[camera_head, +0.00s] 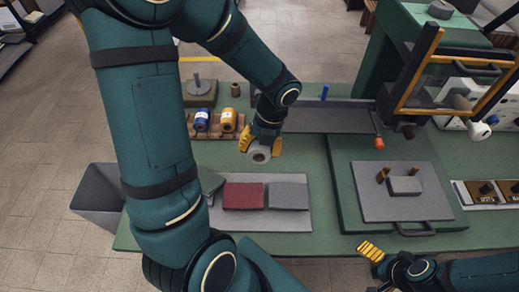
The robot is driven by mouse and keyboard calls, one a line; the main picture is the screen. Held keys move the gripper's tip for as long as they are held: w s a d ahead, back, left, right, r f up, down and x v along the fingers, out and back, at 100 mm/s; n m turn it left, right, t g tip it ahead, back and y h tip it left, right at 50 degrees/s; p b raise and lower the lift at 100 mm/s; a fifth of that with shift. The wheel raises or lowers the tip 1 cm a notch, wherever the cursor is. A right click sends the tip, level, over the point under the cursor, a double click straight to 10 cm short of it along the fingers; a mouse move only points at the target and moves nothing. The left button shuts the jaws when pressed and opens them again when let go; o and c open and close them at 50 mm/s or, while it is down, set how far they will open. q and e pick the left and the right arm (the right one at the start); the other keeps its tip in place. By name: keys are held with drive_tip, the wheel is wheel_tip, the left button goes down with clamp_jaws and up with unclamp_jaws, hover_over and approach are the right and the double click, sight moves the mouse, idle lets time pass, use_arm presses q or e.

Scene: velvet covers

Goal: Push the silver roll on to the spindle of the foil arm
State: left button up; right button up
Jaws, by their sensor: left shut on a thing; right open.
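My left gripper (262,144) is shut on the silver roll (260,155), a short grey cylinder with a dark hole in its end facing the camera. It holds the roll above the green bench, behind the red and grey covers. The foil arm and its spindle are hard to single out; a machine with a yellow frame (436,40) stands at the right, with dark and pale round parts on its near side. I cannot tell which is the spindle. The roll is well left of this machine. My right gripper (371,251) is open and empty at the bench's front edge.
A wooden rack holds a blue roll (201,120) and a gold roll (228,120). A red cover (243,196) and a grey cover (287,196) lie on a pale mat. A grey plate (433,208) with a block and brown posts lies right. Labelled trays (505,190) are far right.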

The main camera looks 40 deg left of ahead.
use_arm(q)
drive_tip(key=shift+w+a+f, duration=0.2)
drive_tip(key=shift+w+a, duration=1.3)
drive_tip(key=shift+w, duration=0.25)
drive_tip(key=shift+p, duration=0.35)
idle(0.6)
drive_tip(key=shift+w+a+f+p, duration=0.15)
drive_tip(key=shift+w+a+p, duration=0.55)
drive_tip(key=shift+w+a, duration=0.7)
drive_tip(key=shift+w+a+f+p, duration=0.2)
drive_tip(key=shift+w+a+p, duration=0.45)
drive_tip(key=shift+w+a, duration=0.65)
drive_tip(key=shift+w+a+f+p, duration=0.15)
drive_tip(key=shift+w+a+p, duration=0.7)
drive_tip(key=shift+w, duration=0.9)
drive_tip(key=shift+a, duration=0.25)
drive_tip(key=o, duration=1.4)
